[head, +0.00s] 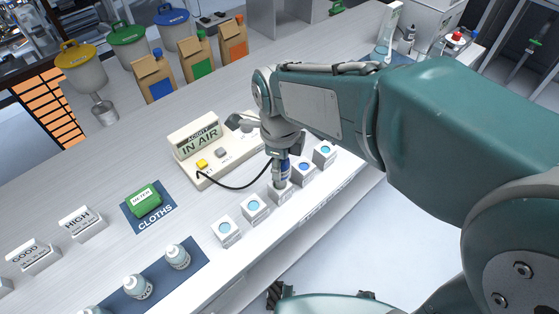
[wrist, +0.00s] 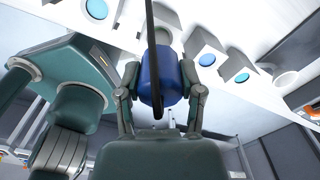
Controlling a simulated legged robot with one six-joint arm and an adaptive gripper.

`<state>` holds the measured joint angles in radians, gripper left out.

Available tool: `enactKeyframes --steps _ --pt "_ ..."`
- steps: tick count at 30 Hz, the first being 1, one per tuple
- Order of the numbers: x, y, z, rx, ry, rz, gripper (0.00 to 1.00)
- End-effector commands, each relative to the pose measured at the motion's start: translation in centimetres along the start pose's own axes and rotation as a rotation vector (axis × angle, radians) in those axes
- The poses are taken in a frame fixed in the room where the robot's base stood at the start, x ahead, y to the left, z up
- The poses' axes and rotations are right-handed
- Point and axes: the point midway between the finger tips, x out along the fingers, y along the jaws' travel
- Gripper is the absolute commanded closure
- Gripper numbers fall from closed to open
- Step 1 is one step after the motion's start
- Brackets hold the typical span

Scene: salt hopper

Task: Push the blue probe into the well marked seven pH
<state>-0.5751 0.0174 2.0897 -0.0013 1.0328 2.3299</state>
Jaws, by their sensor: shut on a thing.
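The blue probe (head: 283,171) is held point-down in my gripper (head: 281,156), above the middle block of a row of white well blocks. Its lower end is at or just over that block (head: 280,190); I cannot tell whether it is inside. In the wrist view my gripper's fingers (wrist: 160,84) close on both sides of the blue probe body (wrist: 164,72), with a black cable in front. Other well blocks (head: 254,206) with blue round tops stand on either side. The small labels are unreadable, so I cannot tell which is seven pH.
The acidity meter (head: 197,138) reads "IN AIR"; the probe's black cable (head: 235,187) runs to it. The bench's front edge is close to the blocks.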

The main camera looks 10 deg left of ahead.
Motion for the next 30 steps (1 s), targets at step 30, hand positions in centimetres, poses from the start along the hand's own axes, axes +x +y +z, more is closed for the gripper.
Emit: enactKeyframes --steps 30 --pt "1.8 0.0 0.0 0.0 0.001 0.001 1.0"
